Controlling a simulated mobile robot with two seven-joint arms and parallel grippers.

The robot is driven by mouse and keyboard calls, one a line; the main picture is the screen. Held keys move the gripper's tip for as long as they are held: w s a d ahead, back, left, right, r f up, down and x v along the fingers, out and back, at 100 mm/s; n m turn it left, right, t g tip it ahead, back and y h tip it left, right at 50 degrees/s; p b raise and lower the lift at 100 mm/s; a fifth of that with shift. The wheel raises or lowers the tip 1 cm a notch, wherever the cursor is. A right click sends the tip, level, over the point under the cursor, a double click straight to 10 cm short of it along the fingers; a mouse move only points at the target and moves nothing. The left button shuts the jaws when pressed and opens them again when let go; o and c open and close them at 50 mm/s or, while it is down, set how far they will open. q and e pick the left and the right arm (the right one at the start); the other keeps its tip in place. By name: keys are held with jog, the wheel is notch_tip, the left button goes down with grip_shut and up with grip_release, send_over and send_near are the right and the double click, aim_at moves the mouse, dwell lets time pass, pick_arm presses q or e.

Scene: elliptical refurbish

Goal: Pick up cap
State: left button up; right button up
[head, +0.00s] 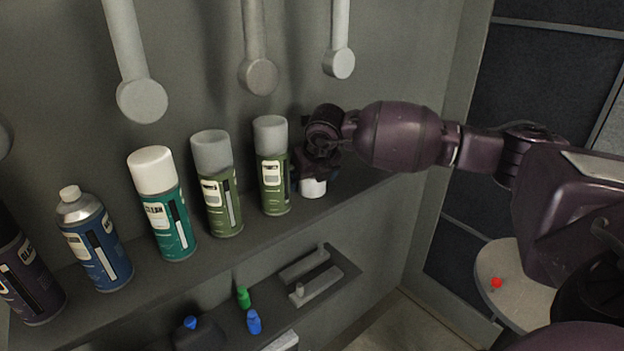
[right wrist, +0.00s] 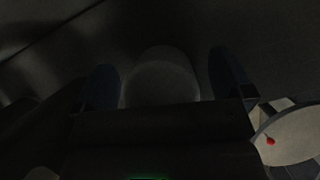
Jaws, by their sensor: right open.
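A white cap (head: 313,188) stands on the upper shelf at the right end of the row of spray cans. My right gripper (head: 312,172) is directly over it and hides its upper part. In the dark right wrist view, a rounded pale shape, apparently the cap (right wrist: 160,82), lies between the two spread fingers. The fingers stand to either side of it with a small gap, so my right gripper is open around it. My left gripper is out of view.
A green can with a grey cap (head: 272,170) stands close left of my right gripper. More spray cans line the upper shelf (head: 225,250) to the left. Small green and blue bottles (head: 254,322) are on the lower shelf. A round table (head: 510,305) with a red item is at right.

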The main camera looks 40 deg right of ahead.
jog(key=c, duration=0.9)
jog(key=shift+c, duration=0.2)
jog(key=shift+r, duration=0.15)
jog(key=shift+r, duration=0.25)
notch_tip(320, 180, up, 3)
jog(key=shift+s, duration=0.15)
jog(key=s+a+b, duration=0.1)
jog(key=s+a, duration=0.1)
jog(key=s, duration=1.5)
jog(key=shift+s, duration=0.3)
jog(key=shift+f, duration=0.1)
